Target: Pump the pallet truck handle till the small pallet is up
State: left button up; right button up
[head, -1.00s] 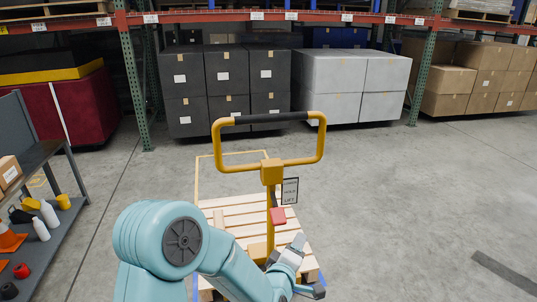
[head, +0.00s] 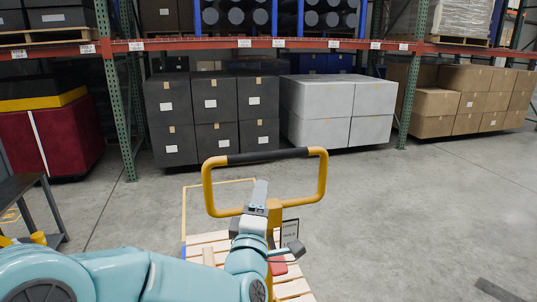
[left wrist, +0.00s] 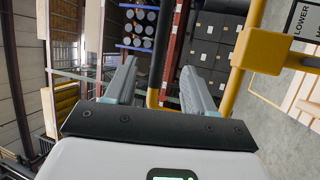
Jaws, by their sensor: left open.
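The pallet truck handle (head: 321,185) is an upright yellow loop with a black grip (head: 268,156) across its top. Its yellow frame also shows on the right of the left wrist view (left wrist: 263,50). The small wooden pallet (head: 205,240) is behind and below the handle, partly hidden by my arm. My left gripper (head: 259,186) is raised at the lower part of the loop, below the black grip. In the left wrist view its two fingers (left wrist: 159,68) are apart, with nothing clearly held. My right gripper is out of view.
A label card (head: 290,232) hangs beside the handle post, above a red part (head: 278,267). A dark shelf (head: 25,195) stands at left. Racks with black boxes (head: 212,115), grey boxes (head: 337,108) and cartons (head: 470,95) line the back. The floor at right is largely clear.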

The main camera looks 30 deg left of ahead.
aim_at(270, 156)
pick_arm(q)
jog(key=p+x, duration=0.6)
jog(key=x, duration=0.9)
jog(key=shift+w+r, duration=0.25)
jog(key=shift+w, duration=0.15)
jog(key=shift+w+a, duration=0.1)
jog(key=shift+w, duration=0.1)
jog(key=shift+c, duration=0.3)
grip_shut()
jog(key=shift+r, duration=0.1)
